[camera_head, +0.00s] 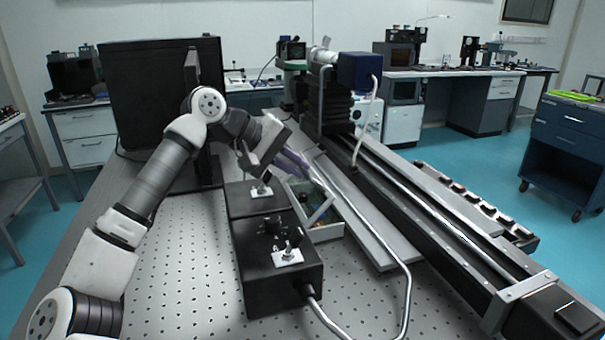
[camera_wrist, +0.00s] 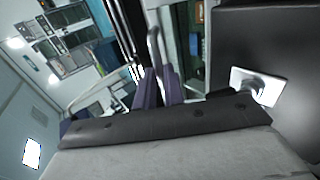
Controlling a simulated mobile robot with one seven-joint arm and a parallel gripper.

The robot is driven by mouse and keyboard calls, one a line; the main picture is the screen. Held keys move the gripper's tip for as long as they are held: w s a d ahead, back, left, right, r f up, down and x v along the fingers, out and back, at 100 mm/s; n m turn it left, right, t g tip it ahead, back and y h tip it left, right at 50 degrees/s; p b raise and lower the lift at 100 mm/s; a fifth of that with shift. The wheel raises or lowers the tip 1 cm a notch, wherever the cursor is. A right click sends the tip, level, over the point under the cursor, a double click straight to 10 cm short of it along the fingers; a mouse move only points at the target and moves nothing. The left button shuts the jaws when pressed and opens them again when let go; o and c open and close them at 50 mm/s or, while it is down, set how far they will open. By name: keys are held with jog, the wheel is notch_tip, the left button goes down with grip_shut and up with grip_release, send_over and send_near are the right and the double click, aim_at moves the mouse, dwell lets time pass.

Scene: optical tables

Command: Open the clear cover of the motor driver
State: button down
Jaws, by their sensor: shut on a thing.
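The motor driver (camera_head: 328,231) is a low pale-walled box on the optical table, right of the black switch boxes, with green parts inside. Its clear cover (camera_head: 321,211) shows faintly as a pale-edged pane over the box; how far it is raised I cannot tell. My gripper (camera_head: 318,180) reaches down over the driver's far side, with purple fingers.
Two black boxes with metal switches, a near one (camera_head: 275,262) and a far one (camera_head: 243,205), stand left of the driver. A long black rail (camera_head: 440,225) runs along the right. A grey cable (camera_head: 408,285) curves around in front. The left tabletop (camera_head: 185,270) is clear.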

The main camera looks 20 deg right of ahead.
jog(key=shift+s+a+f, duration=0.1)
jog(key=shift+a+f, duration=0.25)
jog(key=shift+a, duration=0.5)
jog(key=c, duration=1.5)
grip_release()
jog(key=shift+f, duration=0.1)
jog(key=shift+d, duration=0.1)
